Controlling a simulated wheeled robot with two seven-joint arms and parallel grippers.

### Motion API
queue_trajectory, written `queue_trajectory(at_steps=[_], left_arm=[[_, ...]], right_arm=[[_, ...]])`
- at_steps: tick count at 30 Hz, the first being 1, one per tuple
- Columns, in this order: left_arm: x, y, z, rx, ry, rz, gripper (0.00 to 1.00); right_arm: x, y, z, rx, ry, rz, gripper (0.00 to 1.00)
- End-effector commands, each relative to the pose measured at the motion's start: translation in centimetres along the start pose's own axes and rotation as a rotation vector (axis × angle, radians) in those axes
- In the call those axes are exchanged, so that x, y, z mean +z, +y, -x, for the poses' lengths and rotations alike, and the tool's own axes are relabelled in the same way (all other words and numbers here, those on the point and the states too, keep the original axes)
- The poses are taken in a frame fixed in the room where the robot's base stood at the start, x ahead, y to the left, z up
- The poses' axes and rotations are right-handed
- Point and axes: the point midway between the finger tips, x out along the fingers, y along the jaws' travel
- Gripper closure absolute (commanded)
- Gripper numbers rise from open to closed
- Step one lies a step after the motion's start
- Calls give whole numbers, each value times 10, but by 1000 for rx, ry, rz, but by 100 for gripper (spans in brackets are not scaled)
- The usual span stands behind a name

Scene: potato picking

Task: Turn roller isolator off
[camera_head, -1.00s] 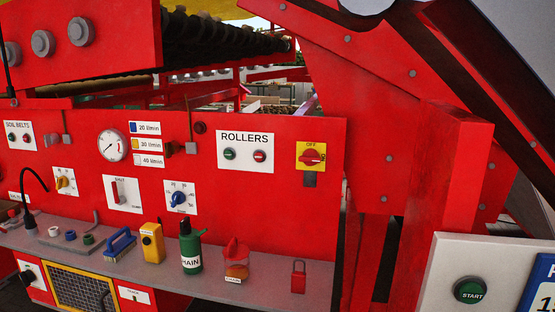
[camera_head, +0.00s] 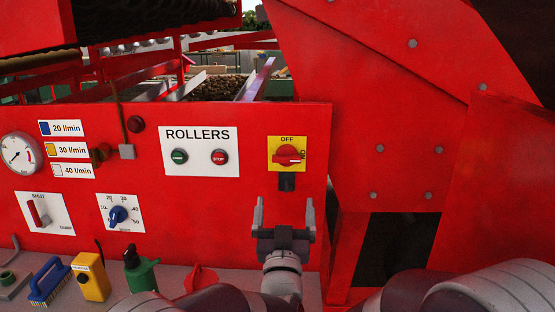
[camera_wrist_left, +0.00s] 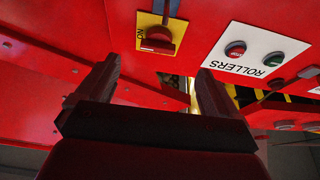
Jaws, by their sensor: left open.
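The roller isolator (camera_head: 288,154) is a red rotary handle on a yellow plate on the red panel, right of the ROLLERS plate (camera_head: 199,151). The word OFF shows above the handle, and the handle lies roughly sideways. My left gripper (camera_head: 285,213) is open and empty, fingers pointing up, a little below the isolator in the head view. In the left wrist view the isolator (camera_wrist_left: 160,37) appears beyond and between the open fingers (camera_wrist_left: 150,85), apart from them. My right gripper is not in view.
Green and red ROLLERS buttons sit left of the isolator. A dark hasp (camera_head: 287,182) hangs just below it. The shelf holds a blue brush (camera_head: 48,282), a yellow box (camera_head: 90,279) and a green bottle (camera_head: 140,272). Red machine plating rises on the right.

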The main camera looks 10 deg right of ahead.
Motion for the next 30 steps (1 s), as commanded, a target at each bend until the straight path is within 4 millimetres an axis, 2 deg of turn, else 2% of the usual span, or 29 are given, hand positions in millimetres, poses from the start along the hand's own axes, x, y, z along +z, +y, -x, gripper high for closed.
queue_trajectory(at_steps=[9, 12, 18, 26, 27, 29, 30], left_arm=[[-6, -2, -80, -2, -1, 0, 5], [-4, -2, -99, -1, -3, -1, 5], [-2, -2, -118, -1, -2, -1, 5], [0, -2, -120, 0, -3, 0, 5], [0, -2, -120, 0, -3, 0, 9], [0, -2, -120, 0, -3, 0, 28], [0, -2, -120, 0, -3, 0, 41]], right_arm=[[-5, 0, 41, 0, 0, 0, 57], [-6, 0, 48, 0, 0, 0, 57], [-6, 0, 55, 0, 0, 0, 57], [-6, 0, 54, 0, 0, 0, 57], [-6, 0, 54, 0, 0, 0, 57], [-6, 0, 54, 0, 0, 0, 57], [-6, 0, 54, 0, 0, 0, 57]])
